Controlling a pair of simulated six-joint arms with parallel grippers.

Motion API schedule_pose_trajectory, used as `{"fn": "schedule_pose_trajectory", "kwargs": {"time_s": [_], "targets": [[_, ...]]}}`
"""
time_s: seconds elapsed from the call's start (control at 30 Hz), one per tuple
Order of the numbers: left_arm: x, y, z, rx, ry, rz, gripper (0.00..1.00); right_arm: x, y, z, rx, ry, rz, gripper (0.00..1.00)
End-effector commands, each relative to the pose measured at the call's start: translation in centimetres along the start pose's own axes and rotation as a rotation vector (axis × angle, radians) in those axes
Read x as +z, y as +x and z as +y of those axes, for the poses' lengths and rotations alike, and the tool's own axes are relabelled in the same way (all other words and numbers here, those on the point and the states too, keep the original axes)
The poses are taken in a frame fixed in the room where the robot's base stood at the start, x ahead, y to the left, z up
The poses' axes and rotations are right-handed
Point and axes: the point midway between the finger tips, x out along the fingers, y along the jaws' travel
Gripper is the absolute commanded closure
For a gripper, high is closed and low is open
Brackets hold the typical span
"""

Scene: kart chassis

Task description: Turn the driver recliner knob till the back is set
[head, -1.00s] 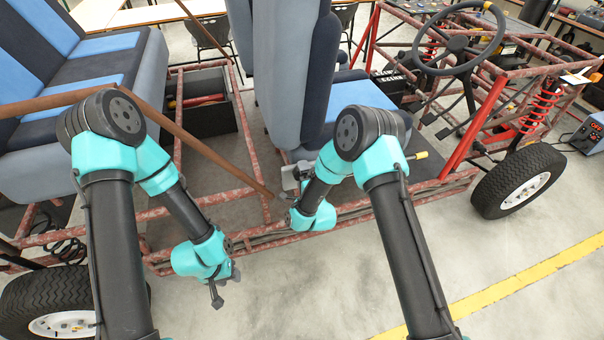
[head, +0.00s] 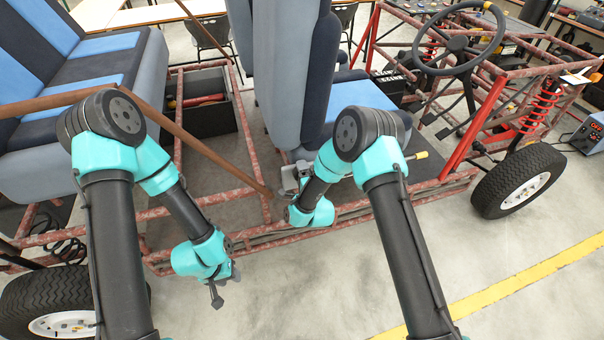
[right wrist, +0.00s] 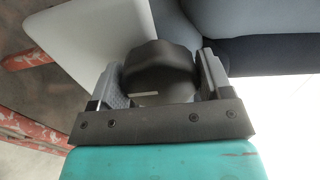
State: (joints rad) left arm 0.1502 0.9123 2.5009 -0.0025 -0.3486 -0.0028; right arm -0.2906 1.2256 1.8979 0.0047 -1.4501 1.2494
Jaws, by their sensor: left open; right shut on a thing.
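The driver seat (head: 285,80) is blue and grey, and its back stands close to upright in the head view. The recliner knob (right wrist: 160,68) is dark and ribbed, with a small pale mark low on its face, in the right wrist view. My right gripper (right wrist: 160,85) is shut on the knob, one finger on each side. In the head view my right gripper (head: 288,182) is at the seat's lower side, and my arm hides the knob. My left gripper (head: 226,284) is open and empty, low over the floor outside the frame.
The red tube frame (head: 255,238) runs below my right gripper. A brown bar (head: 195,140) slants down behind the seat. The steering wheel (head: 460,40) and front tyre (head: 520,180) are at right. The floor in front is clear.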

Motion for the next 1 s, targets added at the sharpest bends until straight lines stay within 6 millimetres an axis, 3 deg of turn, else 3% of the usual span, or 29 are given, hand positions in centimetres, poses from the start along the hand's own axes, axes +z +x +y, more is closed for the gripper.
{"fn": "schedule_pose_trajectory", "kwargs": {"time_s": [0.47,1.0], "targets": [[0.00,0.00,0.00,0.000,0.000,0.000,0.57,0.00,-0.01,0.00,0.000,-0.091,0.000,0.52],[0.00,0.00,0.00,0.000,0.000,0.000,0.57,0.00,-0.02,0.01,0.000,-0.527,0.000,0.52]]}}
